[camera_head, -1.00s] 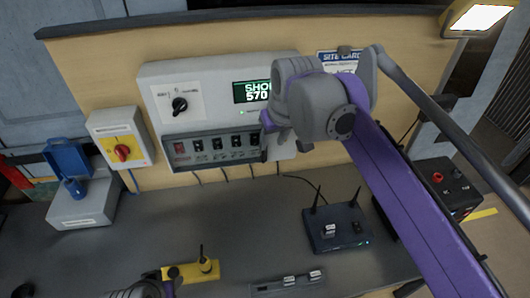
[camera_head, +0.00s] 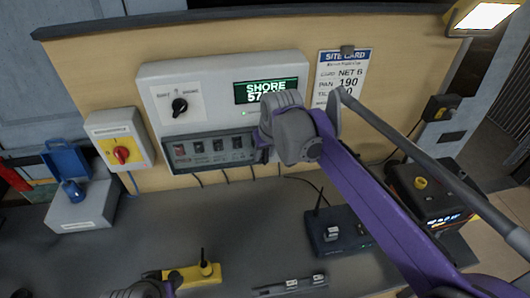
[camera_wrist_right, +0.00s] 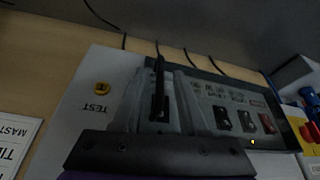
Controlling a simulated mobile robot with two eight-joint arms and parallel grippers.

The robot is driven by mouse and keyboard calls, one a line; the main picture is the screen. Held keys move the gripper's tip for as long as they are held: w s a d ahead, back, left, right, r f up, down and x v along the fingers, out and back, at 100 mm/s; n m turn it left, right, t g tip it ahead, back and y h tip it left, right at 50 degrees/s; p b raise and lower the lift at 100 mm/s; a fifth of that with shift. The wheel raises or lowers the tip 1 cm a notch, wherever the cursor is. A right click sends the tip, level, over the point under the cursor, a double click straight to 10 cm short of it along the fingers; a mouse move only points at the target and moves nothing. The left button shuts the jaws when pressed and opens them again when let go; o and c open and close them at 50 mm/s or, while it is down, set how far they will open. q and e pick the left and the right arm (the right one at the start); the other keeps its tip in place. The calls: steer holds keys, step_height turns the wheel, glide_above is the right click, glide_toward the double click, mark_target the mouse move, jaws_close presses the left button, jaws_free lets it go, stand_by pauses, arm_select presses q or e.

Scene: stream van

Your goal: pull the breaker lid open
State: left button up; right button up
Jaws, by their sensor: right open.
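The breaker lid (camera_head: 212,136) is a dark smoky cover over a row of switches on the white power panel (camera_head: 225,80). It looks shut in the head view. My right gripper (camera_head: 264,146) is at the lid's right end, its jaws open. In the right wrist view, upside down, the fingers (camera_wrist_right: 160,100) straddle a thin dark bar at the lid's end. Whether they touch it I cannot tell. Breakers and a red switch (camera_wrist_right: 266,123) show beside them. My left gripper (camera_head: 145,289) is cut off at the bottom edge, its jaws unclear.
A router with antennas (camera_head: 338,232), a yellow block (camera_head: 195,273) and a dark box (camera_head: 430,190) stand on the grey counter. Clear counter lies in front of the panel.

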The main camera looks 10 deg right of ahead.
jaws_close()
stand_by(1.4)
